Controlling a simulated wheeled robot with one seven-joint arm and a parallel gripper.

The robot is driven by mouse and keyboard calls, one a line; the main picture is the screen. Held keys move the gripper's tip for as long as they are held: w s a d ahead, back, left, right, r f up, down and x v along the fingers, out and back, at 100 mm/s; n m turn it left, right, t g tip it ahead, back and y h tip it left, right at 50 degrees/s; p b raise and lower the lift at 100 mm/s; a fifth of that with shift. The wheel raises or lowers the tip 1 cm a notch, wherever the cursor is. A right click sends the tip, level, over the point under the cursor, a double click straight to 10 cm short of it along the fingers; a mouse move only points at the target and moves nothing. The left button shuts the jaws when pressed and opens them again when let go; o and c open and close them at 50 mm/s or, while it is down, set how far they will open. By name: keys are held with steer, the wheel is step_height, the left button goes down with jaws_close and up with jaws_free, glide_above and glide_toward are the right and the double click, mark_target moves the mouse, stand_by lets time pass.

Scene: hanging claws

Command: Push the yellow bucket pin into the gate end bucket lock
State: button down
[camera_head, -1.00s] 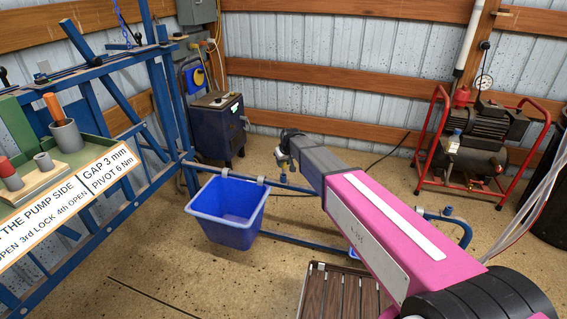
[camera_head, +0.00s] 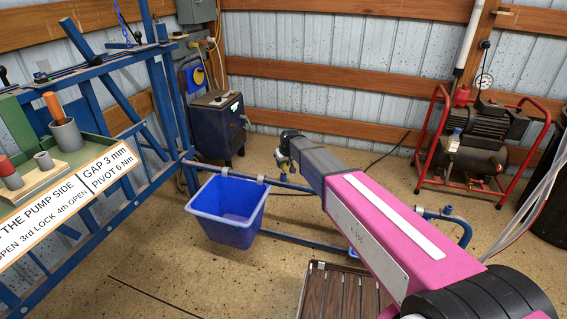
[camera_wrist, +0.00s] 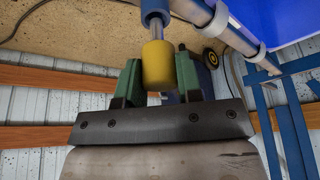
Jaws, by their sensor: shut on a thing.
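The yellow bucket pin (camera_wrist: 158,65) shows in the wrist view as a short, thick yellow cylinder. My gripper (camera_wrist: 157,75) is shut on it, with one green finger on each side. A blue cylindrical fitting (camera_wrist: 155,12), which looks like the bucket lock, stands in line with the yellow pin at the top of the picture, beside the blue rail.
A blue bucket (camera_head: 228,212) hangs on the blue rail left of my arm; its wall fills the upper right corner of the wrist view (camera_wrist: 288,18). A blue gate frame with a tool shelf stands left. A red-framed pump (camera_head: 470,140) stands back right.

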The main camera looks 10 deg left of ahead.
mark_target(284, 168)
steer(key=shift+f, duration=1.65)
steer(key=c, duration=0.7)
jaws_free()
steer(key=v, duration=1.1)
steer(key=s+d+f+m+g+h, duration=0.1)
steer(key=s+d, duration=0.6)
steer(key=d, duration=0.7)
steer(key=s+d+f+m+g+h, duration=0.1)
steer(key=s+d+f+m, duration=0.2)
steer(key=s+d, duration=0.4)
steer(key=s+d+f+m+g, duration=0.1)
steer(key=s+d+f+m, duration=0.2)
steer(key=d, duration=1.8)
steer(key=s+m, duration=0.1)
steer(key=s, duration=0.3)
steer(key=shift+s+h, duration=0.25)
steer(key=shift+h, duration=0.15)
